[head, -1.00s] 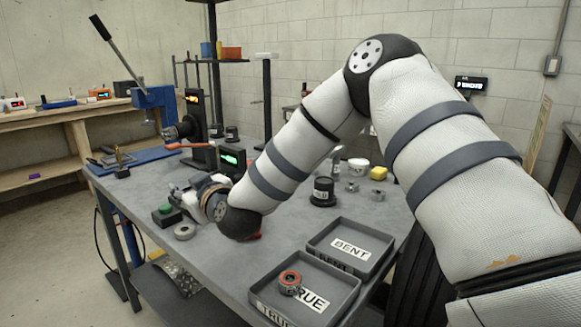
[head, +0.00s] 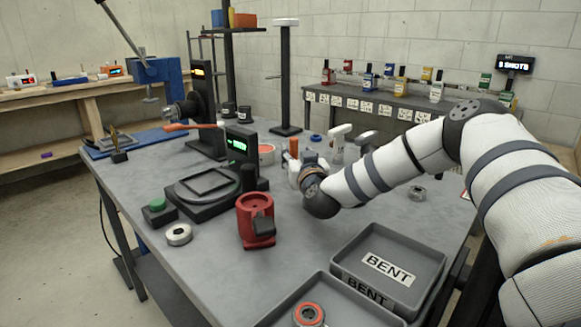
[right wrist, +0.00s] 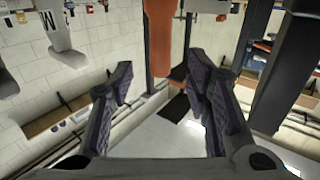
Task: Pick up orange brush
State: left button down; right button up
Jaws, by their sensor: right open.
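An upright orange handle (head: 294,148), which looks like the orange brush, stands on the workbench just beyond my right gripper (head: 303,166). Its lower part is hidden behind the gripper in the head view. In the right wrist view the orange handle (right wrist: 160,38) hangs from the top of the picture, ahead of and roughly between the two dark fingers of my right gripper (right wrist: 158,82). The fingers are spread apart, with nothing held between them. My left gripper is not in view.
A red holder (head: 254,222) and a black scale-like device (head: 205,186) stand left of the gripper. A BENT tray (head: 348,262) and another tray holding a ring (head: 309,314) lie in front.

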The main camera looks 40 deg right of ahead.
aim_at(294, 138)
jog(key=b+x, duration=0.1)
jog(key=x, duration=0.4)
jog(key=shift+w+d+f, duration=0.2)
jog(key=shift+w, duration=0.15)
jog(key=shift+w+r, duration=0.1)
jog(key=shift+r, duration=0.2)
grip_shut()
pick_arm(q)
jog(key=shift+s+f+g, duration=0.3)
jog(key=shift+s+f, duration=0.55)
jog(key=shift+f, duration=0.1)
